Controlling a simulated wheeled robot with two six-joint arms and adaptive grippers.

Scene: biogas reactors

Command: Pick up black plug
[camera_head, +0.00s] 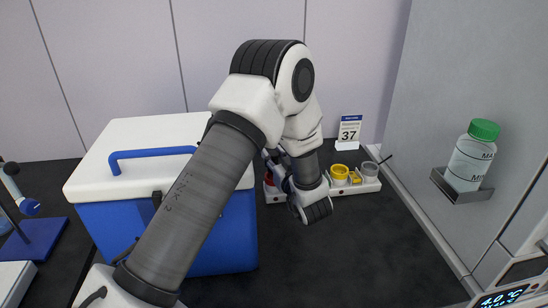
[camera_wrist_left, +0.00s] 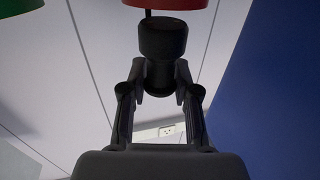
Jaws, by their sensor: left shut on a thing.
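The black plug (camera_wrist_left: 163,40) shows in the left wrist view, a dark round piece with a narrower neck. My left gripper (camera_wrist_left: 160,90) is shut on that neck, with a finger on each side. A red thing (camera_wrist_left: 172,4) shows at the top edge just beyond the plug; I cannot tell whether they touch. In the head view my left gripper (camera_head: 272,162) is mostly hidden behind my own arm, near the left end of the small tray. The plug cannot be made out there. My right gripper is in neither view.
A blue cooler (camera_head: 225,235) with a white lid stands left of my arm. The white tray (camera_head: 345,190) holds yellow and grey cups (camera_head: 339,172), with a card "37" (camera_head: 349,130) behind. A green-capped bottle (camera_head: 470,158) sits on a right wall shelf.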

